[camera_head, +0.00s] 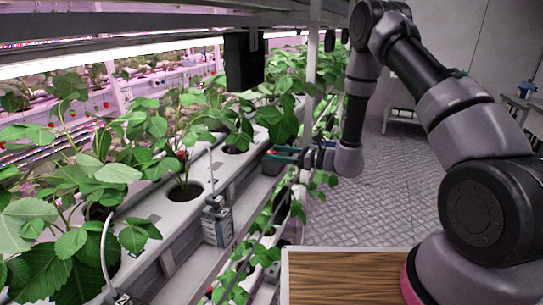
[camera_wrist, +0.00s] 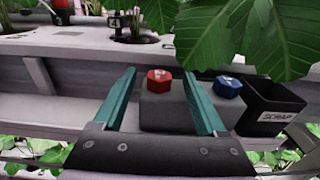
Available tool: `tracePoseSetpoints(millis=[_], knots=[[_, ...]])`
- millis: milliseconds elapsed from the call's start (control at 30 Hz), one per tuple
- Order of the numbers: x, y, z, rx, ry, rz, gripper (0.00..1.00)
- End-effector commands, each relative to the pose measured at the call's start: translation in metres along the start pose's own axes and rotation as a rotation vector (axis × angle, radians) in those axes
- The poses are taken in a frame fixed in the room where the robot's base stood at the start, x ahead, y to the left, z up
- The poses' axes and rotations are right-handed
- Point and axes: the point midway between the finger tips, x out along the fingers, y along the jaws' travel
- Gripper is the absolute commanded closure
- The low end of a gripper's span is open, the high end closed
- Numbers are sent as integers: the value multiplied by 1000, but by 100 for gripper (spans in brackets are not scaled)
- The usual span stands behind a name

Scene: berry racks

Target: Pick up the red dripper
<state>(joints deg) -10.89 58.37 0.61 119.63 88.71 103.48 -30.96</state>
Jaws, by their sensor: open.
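The red dripper (camera_wrist: 159,81) is a small faceted red cap on a grey block in the middle of the wrist view. It lies between the two teal fingers of my gripper (camera_wrist: 160,73) as seen there, near the fingertips. My gripper is open and nothing is held. I cannot tell whether the fingers are level with the dripper or above it. In the head view my gripper (camera_head: 281,155) points left at the edge of the white growing rack.
A blue dripper (camera_wrist: 228,87) sits right of the red one, beside a black bin labelled SCRAP (camera_wrist: 270,108). Large leaves (camera_wrist: 245,35) hang over the blue dripper. White planting gutters (camera_head: 185,187) run along the left. The floor (camera_head: 375,180) is clear right of the rack.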

Motion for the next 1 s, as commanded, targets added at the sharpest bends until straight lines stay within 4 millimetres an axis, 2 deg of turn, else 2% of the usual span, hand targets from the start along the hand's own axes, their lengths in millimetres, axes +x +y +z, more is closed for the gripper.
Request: tracePoseSetpoints(millis=[167,300,367,767,1000], knots=[[0,0,0,0,0,0,26],[0,0,0,0,0,0,80],[0,0,0,0,0,0,100],[0,0,6,0,0,0,100],[-2,0,42,-4,-2,0,100]])
